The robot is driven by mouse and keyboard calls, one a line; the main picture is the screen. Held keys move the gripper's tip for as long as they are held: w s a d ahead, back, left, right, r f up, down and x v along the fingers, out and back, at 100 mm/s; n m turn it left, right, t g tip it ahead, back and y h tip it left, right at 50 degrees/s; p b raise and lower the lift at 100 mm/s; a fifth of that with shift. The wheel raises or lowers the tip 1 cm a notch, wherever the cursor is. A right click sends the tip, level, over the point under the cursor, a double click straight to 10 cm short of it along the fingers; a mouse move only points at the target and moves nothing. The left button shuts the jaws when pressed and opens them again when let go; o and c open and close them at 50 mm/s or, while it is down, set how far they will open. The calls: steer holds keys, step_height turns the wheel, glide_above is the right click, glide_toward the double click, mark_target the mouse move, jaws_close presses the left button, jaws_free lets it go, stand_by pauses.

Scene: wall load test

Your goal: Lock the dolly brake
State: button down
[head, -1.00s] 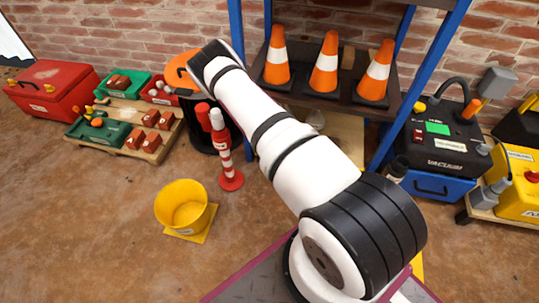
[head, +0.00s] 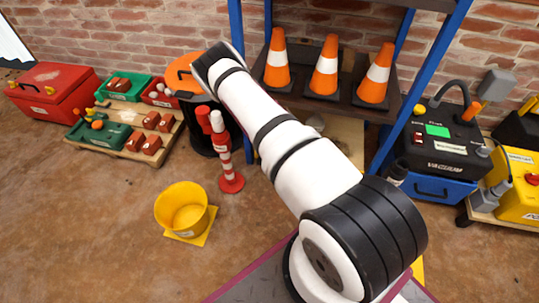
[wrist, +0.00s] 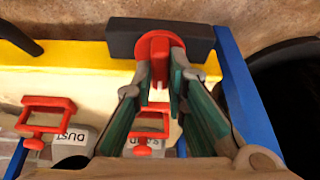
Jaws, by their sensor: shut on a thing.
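In the wrist view, my gripper (wrist: 161,66) is shut on a red, round-topped piece (wrist: 154,45), which appears to be the dolly's brake lever. The red piece stands against a dark block (wrist: 121,36) at the far end of a pale surface with a yellow edge (wrist: 70,54). The fingers and the red top hide where it is fixed. In the head view, my arm reaches back toward the orange-topped black bin, and my gripper is hidden there.
A blue post (wrist: 245,95) stands close on the right. A yellow bucket (head: 182,207), a red-white post (head: 226,160) and a rack with traffic cones (head: 326,68) surround my arm.

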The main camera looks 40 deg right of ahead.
steer(key=n, duration=0.2)
steer(key=n+t+y, duration=0.1)
steer(key=n, duration=0.1)
steer(key=shift+s+d+p, duration=0.1)
steer(key=shift+d+p, duration=0.1)
steer(key=shift+p, duration=0.15)
steer(key=n+y, duration=0.1)
steer(key=n, duration=0.2)
steer(key=shift+d+n+t, duration=0.1)
steer(key=shift+n+t, duration=0.2)
steer(key=shift+n, duration=0.1)
steer(key=n+y, duration=0.2)
steer(key=n, duration=0.2)
steer(key=shift+d+p, duration=0.1)
steer(key=shift+p, duration=0.2)
steer(key=shift+n+g+y, duration=0.4)
steer(key=shift+n+y, duration=0.2)
steer(key=shift+n, duration=1.2)
steer(key=shift+d, duration=0.1)
steer(key=c, duration=1.6)
jaws_free()
